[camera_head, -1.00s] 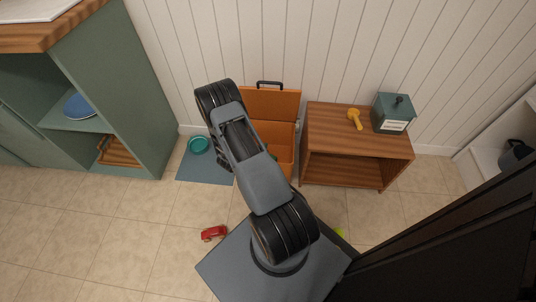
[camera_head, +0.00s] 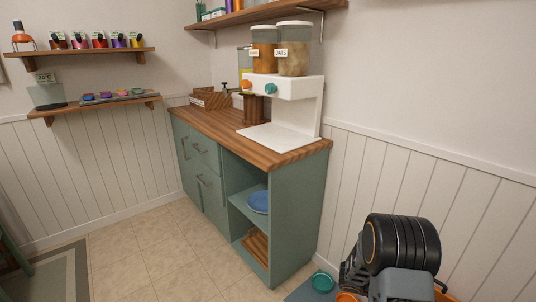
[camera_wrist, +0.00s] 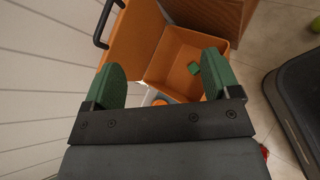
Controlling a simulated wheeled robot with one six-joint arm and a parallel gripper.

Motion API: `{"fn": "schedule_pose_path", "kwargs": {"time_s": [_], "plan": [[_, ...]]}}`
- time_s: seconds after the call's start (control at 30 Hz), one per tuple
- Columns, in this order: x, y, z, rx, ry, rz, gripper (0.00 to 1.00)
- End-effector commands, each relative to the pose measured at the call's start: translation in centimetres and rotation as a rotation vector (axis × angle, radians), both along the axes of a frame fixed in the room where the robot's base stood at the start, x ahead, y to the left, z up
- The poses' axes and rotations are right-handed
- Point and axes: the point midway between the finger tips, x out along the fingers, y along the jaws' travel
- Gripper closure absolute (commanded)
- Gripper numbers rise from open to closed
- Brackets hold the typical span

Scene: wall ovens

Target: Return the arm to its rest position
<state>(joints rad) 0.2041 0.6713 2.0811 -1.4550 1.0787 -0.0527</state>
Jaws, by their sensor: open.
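My gripper (camera_wrist: 163,80) shows in the wrist view with its two green fingertips wide apart and nothing between them. It hangs above an open orange box (camera_wrist: 181,45), which lies beyond the fingertips. A small green block (camera_wrist: 193,68) lies inside the box. In the head view only part of my arm (camera_head: 402,248) shows, folded at the lower right near the white panelled wall. The gripper itself is hidden in that view.
A green cabinet (camera_head: 297,215) with a wooden top stands left of my arm, bearing a white dispenser (camera_head: 306,105). A teal bowl (camera_head: 322,282) lies on the floor beside the cabinet. The tiled floor (camera_head: 170,260) in front is clear.

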Motion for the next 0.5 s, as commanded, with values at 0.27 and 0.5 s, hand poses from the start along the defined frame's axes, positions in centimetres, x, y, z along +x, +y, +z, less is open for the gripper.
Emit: {"fn": "schedule_pose_path", "kwargs": {"time_s": [0.27, 0.5], "plan": [[-4.5, 7.7, 21.6, 0.285, -0.411, -0.370, 0.18], [-8.3, 15.6, 33.8, 0.634, -0.712, -0.617, 0.18]]}}
